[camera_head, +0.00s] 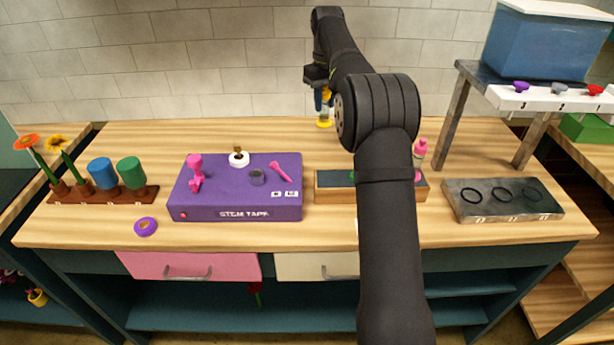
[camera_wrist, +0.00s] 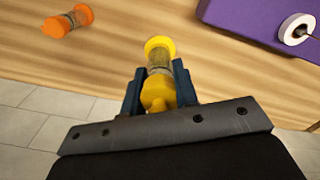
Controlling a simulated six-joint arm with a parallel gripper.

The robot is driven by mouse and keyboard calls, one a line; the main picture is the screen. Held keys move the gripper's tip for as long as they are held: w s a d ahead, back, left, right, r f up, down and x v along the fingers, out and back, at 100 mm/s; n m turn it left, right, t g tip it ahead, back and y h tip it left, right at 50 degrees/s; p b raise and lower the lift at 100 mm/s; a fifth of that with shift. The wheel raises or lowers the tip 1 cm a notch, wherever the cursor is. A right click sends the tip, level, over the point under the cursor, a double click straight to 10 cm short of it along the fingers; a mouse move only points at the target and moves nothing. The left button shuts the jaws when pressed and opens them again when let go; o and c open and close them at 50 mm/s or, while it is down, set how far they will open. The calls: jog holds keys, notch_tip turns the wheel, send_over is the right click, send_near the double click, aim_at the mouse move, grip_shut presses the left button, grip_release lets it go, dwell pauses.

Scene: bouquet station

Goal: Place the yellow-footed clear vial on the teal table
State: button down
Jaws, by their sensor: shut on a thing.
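My gripper (camera_head: 320,86) is shut on the yellow-footed clear vial (camera_head: 324,122), near the back edge of the wood-topped bench with teal framing (camera_head: 95,160). The vial's yellow foot points down in the head view; I cannot tell if it touches the wood. In the wrist view the vial (camera_wrist: 159,62) sits between the dark blue fingers of my gripper (camera_wrist: 160,88). Its clear middle shows between a round yellow foot and a yellow top.
An orange-ended vial (camera_wrist: 68,22) is apart at left in the wrist view. A purple stem tape box (camera_head: 235,205) and a rack (camera_head: 100,193) with flowers and cups occupy the left. A grey slab with rings (camera_head: 500,212) and a raised shelf (camera_head: 470,75) are right.

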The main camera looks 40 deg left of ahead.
aim_at(319, 120)
jog(key=f, duration=0.1)
jog(key=a+f, duration=0.1)
jog(key=f, duration=0.1)
jog(key=shift+s+a, duration=0.15)
jog(key=shift+s, duration=0.2)
jog(key=shift+s+a+f, duration=0.75)
jog(key=shift+a+f, duration=0.8)
jog(key=shift+f, duration=0.1)
jog(key=shift+s+a+f, duration=0.7)
jog(key=shift+a+f, duration=0.8)
jog(key=shift+f, duration=0.2)
jog(key=shift+s+a+f, duration=0.75)
jog(key=shift+a+f, duration=0.8)
jog(key=shift+f, duration=0.1)
jog(key=shift+f, duration=0.15)
jog(key=c, duration=1.1)
grip_release()
notch_tip(319, 120, up, 12)
jog(key=shift+r, duration=0.1)
